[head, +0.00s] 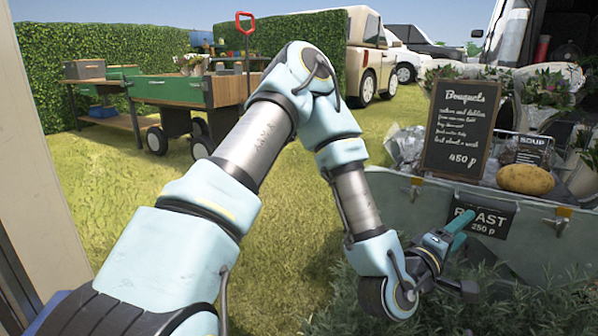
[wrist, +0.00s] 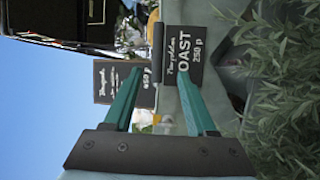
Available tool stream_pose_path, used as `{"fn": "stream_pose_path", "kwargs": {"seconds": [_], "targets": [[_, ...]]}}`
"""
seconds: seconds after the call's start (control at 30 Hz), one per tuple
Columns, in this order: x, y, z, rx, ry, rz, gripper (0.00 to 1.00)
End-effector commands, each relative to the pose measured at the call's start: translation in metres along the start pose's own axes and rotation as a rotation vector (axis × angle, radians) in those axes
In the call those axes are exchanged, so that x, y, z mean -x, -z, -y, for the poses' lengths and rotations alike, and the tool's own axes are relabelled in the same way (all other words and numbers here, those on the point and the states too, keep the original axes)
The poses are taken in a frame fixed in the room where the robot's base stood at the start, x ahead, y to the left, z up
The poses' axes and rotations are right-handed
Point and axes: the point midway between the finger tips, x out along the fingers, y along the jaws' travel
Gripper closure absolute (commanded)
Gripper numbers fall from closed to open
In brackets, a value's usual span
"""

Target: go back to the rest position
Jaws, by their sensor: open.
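My gripper (head: 462,232) is at the end of my bent arm, at the lower right of the head view, in front of the grey-green stall front. In the wrist view, which is turned sideways, its two green fingers (wrist: 158,95) stand apart with nothing between them. Beyond them is the black price sign (wrist: 184,58) reading "250 p", which also shows partly covered in the head view (head: 487,221). I cannot tell whether the fingertips touch the stall.
A bouquets chalkboard (head: 460,130), a potato (head: 525,180), a soup sign (head: 527,150) and wrapped flowers (head: 548,92) are on the stall (head: 420,205). Leafy plants (head: 400,305) grow below it. A green cart (head: 170,90) stands back left. Grass (head: 110,200) lies open at left.

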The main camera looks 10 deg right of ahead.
Motion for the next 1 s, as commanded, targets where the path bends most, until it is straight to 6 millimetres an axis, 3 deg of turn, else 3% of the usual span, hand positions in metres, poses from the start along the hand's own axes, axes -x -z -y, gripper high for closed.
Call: {"fn": "stream_pose_path", "kwargs": {"seconds": [0.17, 0.27, 0.37, 0.57, 0.7, 0.83, 1.0], "targets": [[0.000, 0.037, 0.004, -0.236, 0.173, 0.062, 0.43], [0.012, 0.077, 0.013, -0.413, 0.344, 0.105, 0.43], [0.036, 0.125, 0.018, -0.562, 0.531, 0.142, 0.43], [0.116, 0.219, 0.005, -0.736, 0.920, 0.208, 0.43], [0.191, 0.268, -0.024, -0.746, 1.173, 0.259, 0.43], [0.254, 0.288, -0.055, -0.692, 1.343, 0.310, 0.43], [0.318, 0.291, -0.093, -0.587, 1.475, 0.372, 0.43]]}}
